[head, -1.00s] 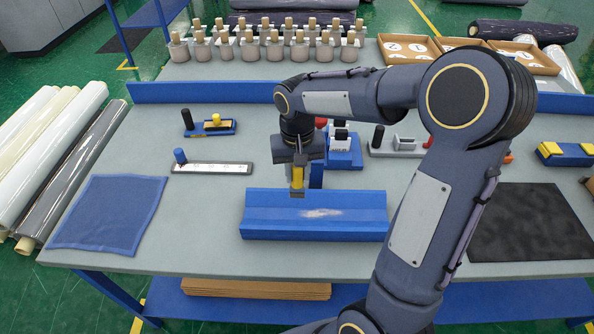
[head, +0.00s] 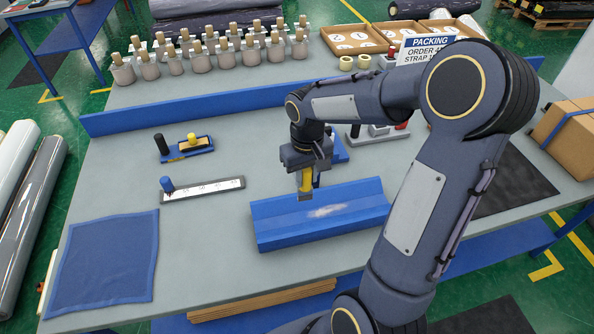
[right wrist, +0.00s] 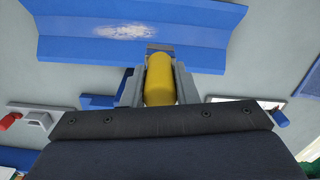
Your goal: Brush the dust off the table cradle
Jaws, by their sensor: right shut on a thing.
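The blue table cradle (head: 275,222) is a long V-shaped trough lying on the grey table. The cradle also shows at the top of the right wrist view (right wrist: 70,38), with the dust patch (right wrist: 124,31). My right gripper (head: 305,180) is shut on the yellow handle of a brush (right wrist: 160,80). The brush's grey end (head: 305,195) is at the cradle's back edge, left of the dust; I cannot tell whether it touches. My left gripper is not in view.
A ruler-like strip with a blue knob (head: 205,190) and a small blue tray with a yellow knob (head: 187,149) lie left of the cradle. A blue cloth (head: 105,255) covers the front left. A blue rail (head: 200,104) runs behind.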

